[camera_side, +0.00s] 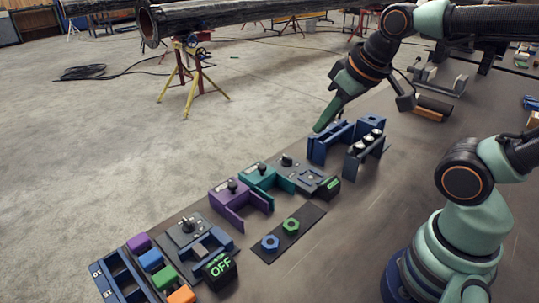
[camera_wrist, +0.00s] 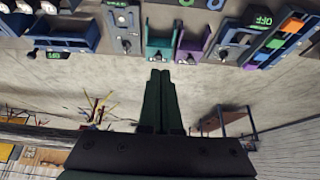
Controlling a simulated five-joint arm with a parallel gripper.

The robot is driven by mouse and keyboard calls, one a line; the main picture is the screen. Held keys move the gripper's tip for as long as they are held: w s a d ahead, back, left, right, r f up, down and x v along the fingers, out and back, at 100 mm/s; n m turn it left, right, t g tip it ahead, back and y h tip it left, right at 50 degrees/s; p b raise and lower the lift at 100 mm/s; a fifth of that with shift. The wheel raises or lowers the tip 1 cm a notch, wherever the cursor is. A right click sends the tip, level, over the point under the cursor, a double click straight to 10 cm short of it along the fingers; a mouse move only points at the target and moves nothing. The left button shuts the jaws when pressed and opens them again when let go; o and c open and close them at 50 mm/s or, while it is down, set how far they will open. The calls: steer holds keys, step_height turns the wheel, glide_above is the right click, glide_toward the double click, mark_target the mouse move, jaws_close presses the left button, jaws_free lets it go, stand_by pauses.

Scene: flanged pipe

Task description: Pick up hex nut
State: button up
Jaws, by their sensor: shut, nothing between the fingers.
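A blue hex nut (camera_side: 270,242) and a green hex nut (camera_side: 291,226) lie flat on a dark plate (camera_side: 278,250) on the bench. In the wrist view the green nut (camera_wrist: 186,2) and the blue nut (camera_wrist: 214,4) are cut off by the top edge. My gripper (camera_side: 321,126) is shut and empty, above and behind the fixtures, well away from both nuts. Its closed fingers (camera_wrist: 161,76) point toward the row of fixtures in the wrist view.
A purple bracket (camera_side: 240,196) and a teal bracket (camera_side: 268,180) stand behind the plate. A box reading OFF (camera_side: 220,270) and colored blocks (camera_side: 152,260) are at lower left. A blue rack (camera_side: 330,143) stands near my gripper. A large pipe (camera_side: 220,12) rests on stands behind.

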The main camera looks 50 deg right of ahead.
steer(key=o, duration=1.2)
steer(key=n+g, duration=0.6)
steer(key=n, duration=0.6)
glide_above(291, 224)
steer(key=f, duration=1.9)
steer(key=shift+s+d, duration=0.15)
steer(key=shift+d, duration=0.2)
steer(key=shift+a+f, duration=0.2)
steer(key=shift+f, duration=1.15)
steer(key=shift+a+f, duration=0.15)
steer(key=shift+f, duration=1.2)
